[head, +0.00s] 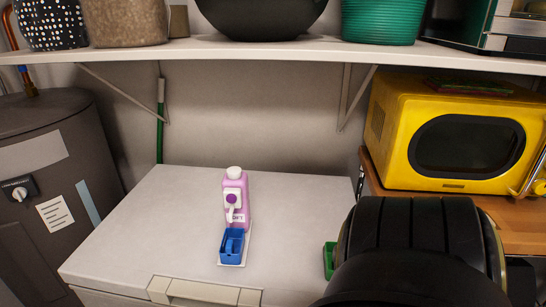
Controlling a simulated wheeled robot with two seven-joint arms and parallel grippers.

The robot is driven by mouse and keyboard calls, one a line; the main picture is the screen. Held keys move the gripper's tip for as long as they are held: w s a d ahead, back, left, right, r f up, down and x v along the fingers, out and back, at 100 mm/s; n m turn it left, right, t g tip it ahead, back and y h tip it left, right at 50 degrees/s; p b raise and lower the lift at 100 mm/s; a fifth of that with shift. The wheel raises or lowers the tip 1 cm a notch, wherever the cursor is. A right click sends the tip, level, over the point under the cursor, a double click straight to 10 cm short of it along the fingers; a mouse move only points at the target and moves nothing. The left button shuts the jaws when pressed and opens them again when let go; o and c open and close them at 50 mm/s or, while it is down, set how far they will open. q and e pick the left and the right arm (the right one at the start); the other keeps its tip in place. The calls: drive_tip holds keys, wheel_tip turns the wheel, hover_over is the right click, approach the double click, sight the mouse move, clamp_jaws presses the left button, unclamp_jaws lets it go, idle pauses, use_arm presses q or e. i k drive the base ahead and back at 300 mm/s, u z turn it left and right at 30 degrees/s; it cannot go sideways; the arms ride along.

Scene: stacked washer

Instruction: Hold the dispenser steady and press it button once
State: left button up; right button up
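A pink bottle-shaped dispenser (243,212) stands upright on the white top of the washer (175,205). It has a white cap (234,173), and its front shows a white spout-like part with a round purple button (231,198). A small blue open container (231,243) sits directly in front of it on a white base. My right arm fills the lower right of the head view, well right of the dispenser. Neither gripper's fingers are visible.
A green object (330,261) is partly hidden by my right arm. A yellow microwave (457,130) stands on a wooden surface (500,212) at right. A dark grey tank (58,160) stands left. A shelf (200,52) with bowls and pots hangs above. The washer top beside the dispenser is clear.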

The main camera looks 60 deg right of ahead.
sight(231, 199)
drive_tip(key=k, duration=0.55)
drive_tip(key=z, duration=2.15)
drive_tip(key=i, duration=0.5)
drive_tip(key=u, duration=0.05)
